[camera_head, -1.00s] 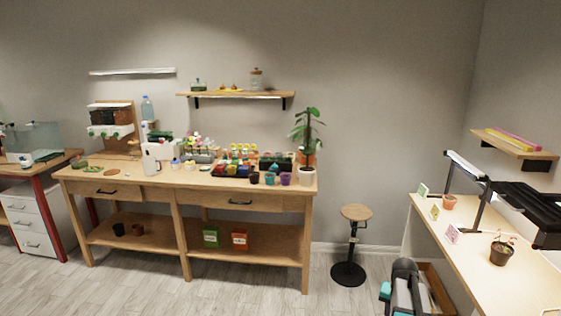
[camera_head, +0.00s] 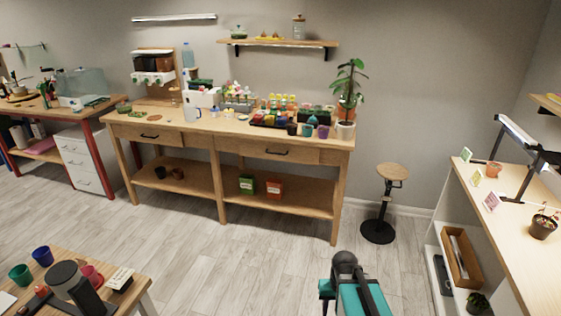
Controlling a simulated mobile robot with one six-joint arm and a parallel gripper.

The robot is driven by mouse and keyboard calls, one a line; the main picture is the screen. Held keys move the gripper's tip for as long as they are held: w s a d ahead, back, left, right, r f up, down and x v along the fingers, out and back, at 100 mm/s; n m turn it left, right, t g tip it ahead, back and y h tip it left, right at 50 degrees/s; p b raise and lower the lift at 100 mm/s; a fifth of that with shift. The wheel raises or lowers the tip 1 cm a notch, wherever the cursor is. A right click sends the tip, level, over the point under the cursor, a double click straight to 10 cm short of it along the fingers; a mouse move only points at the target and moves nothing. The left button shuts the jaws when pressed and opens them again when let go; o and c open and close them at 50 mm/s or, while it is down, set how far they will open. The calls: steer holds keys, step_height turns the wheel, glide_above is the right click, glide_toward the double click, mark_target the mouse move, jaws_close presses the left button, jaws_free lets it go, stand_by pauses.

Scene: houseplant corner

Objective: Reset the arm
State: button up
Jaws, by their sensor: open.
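Part of my arm shows at the bottom middle in the head view, with teal sides and a dark rounded cap at its top. It is in front of the workbench and left of the stool, over the floor. The lower part of the arm is cut off by the frame edge. I cannot make out my gripper's fingers in this view. Nothing visible is held by the part of the arm that shows.
A wooden workbench (camera_head: 322,152) with several pots and plants stands at the back. A stool (camera_head: 391,171) is to its right. A side counter (camera_head: 505,217) is at right, and a low table (camera_head: 140,285) with cups is at bottom left. Grey floor (camera_head: 230,260) lies between.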

steer(key=s+f+g, duration=0.3)
steer(key=s+f, duration=0.6)
steer(key=s, duration=0.4)
steer(key=s+a+f+g, duration=0.1)
steer(key=s+f+g, duration=0.2)
steer(key=s+f, duration=0.6)
steer(key=s, duration=0.4)
steer(key=shift+s+a+f+n, duration=0.2)
steer(key=shift+s+f+n, duration=0.05)
steer(key=shift+s+n, duration=0.1)
steer(key=c, duration=0.3)
